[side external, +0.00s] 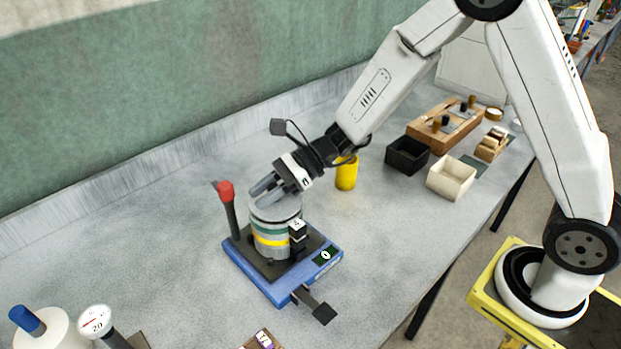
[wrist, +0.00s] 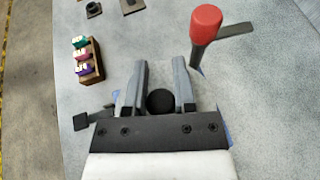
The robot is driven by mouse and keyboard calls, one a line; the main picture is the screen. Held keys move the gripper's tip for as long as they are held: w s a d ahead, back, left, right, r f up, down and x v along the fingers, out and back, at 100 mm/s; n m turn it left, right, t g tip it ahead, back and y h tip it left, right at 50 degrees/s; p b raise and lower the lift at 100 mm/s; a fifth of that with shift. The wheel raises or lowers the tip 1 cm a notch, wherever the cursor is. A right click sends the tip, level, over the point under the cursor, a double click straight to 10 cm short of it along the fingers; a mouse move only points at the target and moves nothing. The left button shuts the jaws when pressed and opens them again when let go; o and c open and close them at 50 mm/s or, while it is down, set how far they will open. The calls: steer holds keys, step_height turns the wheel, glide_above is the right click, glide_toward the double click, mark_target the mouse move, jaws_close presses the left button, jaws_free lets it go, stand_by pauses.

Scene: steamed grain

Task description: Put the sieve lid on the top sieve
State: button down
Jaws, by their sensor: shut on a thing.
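The sieve stack (side external: 272,240), with grey, green, white and yellow bands, stands upright on a blue shaker base (side external: 262,283) with a dark plate. My gripper (side external: 263,192) is right at the top of the stack in the side view. In the wrist view my gripper (wrist: 159,64) has its two grey fingers on either side of a dark round knob (wrist: 160,102), and is shut on the sieve lid. The lid's pale disc is mostly hidden by the fingers. I cannot tell whether its rim touches the top sieve.
A red-topped post (side external: 226,192) rises close left of the stack. A dark clamp block (side external: 297,233) is on its right side. A yellow cylinder (side external: 346,173), a black bin (side external: 407,155) and a cream bin (side external: 451,177) stand behind to the right. A small rack (wrist: 88,60) stands apart.

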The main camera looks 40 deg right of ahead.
steer(key=shift+f, duration=0.35)
steer(key=shift+c, duration=2.2)
jaws_free()
steer(key=shift+r, duration=0.1)
steer(key=shift+r, duration=0.4)
steer(key=shift+d+r, duration=0.25)
steer(key=v, duration=1.1)
steer(key=shift+s+d, duration=0.15)
steer(key=shift+d, duration=0.05)
